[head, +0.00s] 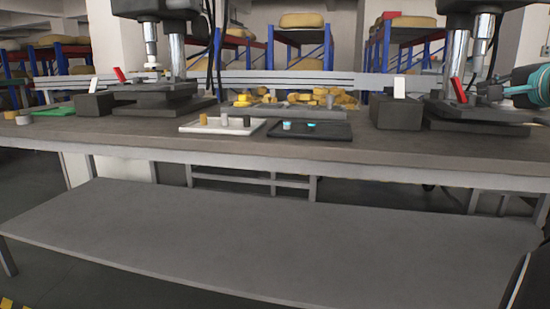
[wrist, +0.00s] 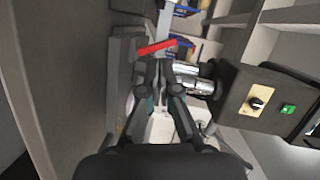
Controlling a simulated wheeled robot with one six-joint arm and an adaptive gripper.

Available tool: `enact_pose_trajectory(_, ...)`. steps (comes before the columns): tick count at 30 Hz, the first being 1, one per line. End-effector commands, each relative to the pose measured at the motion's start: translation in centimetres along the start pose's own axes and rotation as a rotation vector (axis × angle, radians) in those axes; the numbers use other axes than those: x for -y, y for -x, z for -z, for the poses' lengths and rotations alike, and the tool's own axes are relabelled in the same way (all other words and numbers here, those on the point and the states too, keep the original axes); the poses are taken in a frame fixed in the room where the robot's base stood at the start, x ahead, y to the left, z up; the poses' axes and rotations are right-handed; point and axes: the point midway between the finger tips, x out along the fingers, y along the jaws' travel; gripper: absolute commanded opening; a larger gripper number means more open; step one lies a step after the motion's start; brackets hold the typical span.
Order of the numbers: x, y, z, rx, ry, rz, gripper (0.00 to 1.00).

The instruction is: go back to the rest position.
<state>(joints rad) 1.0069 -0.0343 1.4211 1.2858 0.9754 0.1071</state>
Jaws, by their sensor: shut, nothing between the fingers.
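My gripper (wrist: 160,68) is shut and empty in the wrist view, its two fingertips together. A red lever (wrist: 157,46) shows just beyond the fingertips; I cannot tell whether they touch it. In the head view my teal and dark arm comes in from the right edge, with my gripper (head: 482,93) at the right-hand machine (head: 475,125). That machine's red lever (head: 458,90) stands tilted close to the left of the gripper.
A second machine (head: 165,95) stands at the left of the bench (head: 300,150). Between them are a white tray (head: 190,129) and a black tray (head: 335,134) with small parts. Yellow pieces (head: 310,98) lie behind. A control box (wrist: 270,105) is near my gripper.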

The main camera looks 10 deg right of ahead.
Motion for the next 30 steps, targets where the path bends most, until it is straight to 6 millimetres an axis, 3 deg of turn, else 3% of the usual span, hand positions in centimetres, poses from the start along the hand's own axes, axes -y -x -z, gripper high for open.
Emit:
enact_pose_trajectory(2, -0.1, -0.8, -4.7, 0.068, 0.049, -0.064, 0.0)
enact_pose_trajectory(7, -3.3, -0.8, -15.5, 0.229, 0.206, -0.23, 0.0)
enact_pose_trajectory(11, -6.4, 1.1, -23.0, 0.356, 0.356, -0.342, 0.0)
enact_pose_trajectory(15, -10.2, 4.6, -29.6, 0.489, 0.547, -0.442, 0.0)
enact_pose_trajectory(21, -16.1, 11.0, -36.2, 0.668, 0.859, -0.541, 0.0)
enact_pose_trajectory(27, -21.3, 16.2, -38.8, 0.793, 1.148, -0.583, 0.0)
enact_pose_trajectory(30, -22.9, 17.6, -39.2, 0.827, 1.239, -0.589, 0.0)
